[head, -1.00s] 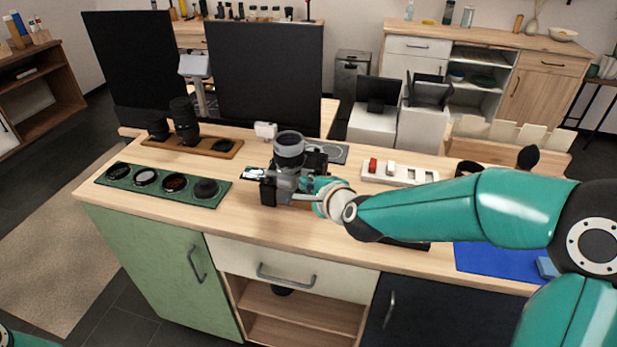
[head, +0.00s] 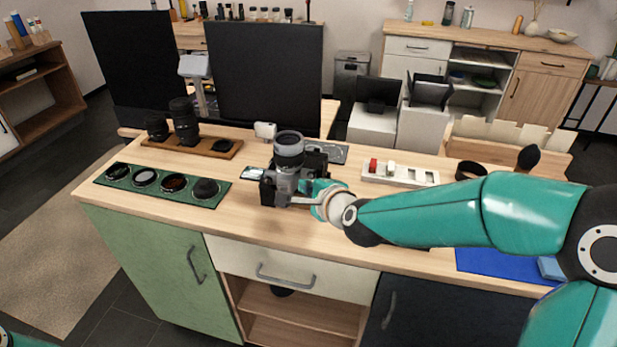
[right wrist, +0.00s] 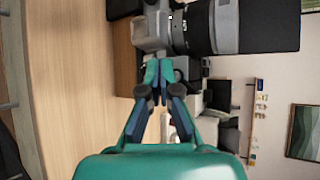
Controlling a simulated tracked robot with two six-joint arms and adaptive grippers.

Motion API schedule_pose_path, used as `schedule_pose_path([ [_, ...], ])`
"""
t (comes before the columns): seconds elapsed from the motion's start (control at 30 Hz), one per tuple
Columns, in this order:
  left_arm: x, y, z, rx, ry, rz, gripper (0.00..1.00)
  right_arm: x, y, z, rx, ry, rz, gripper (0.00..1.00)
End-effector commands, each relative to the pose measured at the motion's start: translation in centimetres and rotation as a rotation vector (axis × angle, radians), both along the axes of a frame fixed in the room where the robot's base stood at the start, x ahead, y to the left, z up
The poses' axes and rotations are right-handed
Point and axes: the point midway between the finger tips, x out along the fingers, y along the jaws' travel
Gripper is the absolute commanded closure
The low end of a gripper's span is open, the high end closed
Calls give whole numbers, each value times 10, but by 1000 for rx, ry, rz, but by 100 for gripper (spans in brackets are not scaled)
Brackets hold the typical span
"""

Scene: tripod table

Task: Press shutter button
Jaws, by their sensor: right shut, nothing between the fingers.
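A silver and black camera (head: 288,150) with a large lens pointing up stands on the wooden worktop (head: 250,222). In the right wrist view its body (right wrist: 152,32) and lens (right wrist: 212,26) lie across the top. My right gripper (head: 308,190) is at the camera's right side, close to its body. In the right wrist view its teal fingers (right wrist: 158,68) are together and empty, with the tips just below the camera body. I cannot tell whether they touch it. I cannot make out the shutter button. My left gripper is not in view.
A green tray (head: 128,182) with round filters lies left of the camera. A wooden board (head: 216,154) with lenses stands behind it. A white strip (head: 402,182) with a red block lies to the right, near a blue mat (head: 490,266). The front worktop is clear.

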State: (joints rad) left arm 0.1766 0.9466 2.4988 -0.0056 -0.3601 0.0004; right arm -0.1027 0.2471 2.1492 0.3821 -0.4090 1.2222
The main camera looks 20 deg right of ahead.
Motion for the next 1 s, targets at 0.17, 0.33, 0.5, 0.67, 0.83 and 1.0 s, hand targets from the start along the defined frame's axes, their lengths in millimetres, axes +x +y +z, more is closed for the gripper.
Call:
schedule_pose_path([
  [0.17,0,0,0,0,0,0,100,0,0,0,0,0,0,100],
  [0.33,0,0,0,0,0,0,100,-3,2,0,0,0,1,100],
  [0.5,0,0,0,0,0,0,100,-15,11,1,1,-1,2,100],
  [0.67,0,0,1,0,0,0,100,-28,20,1,1,-1,3,100],
  [0.83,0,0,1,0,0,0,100,-39,27,0,0,0,1,100],
  [1.0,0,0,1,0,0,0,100,-42,28,0,0,-1,0,100],
])
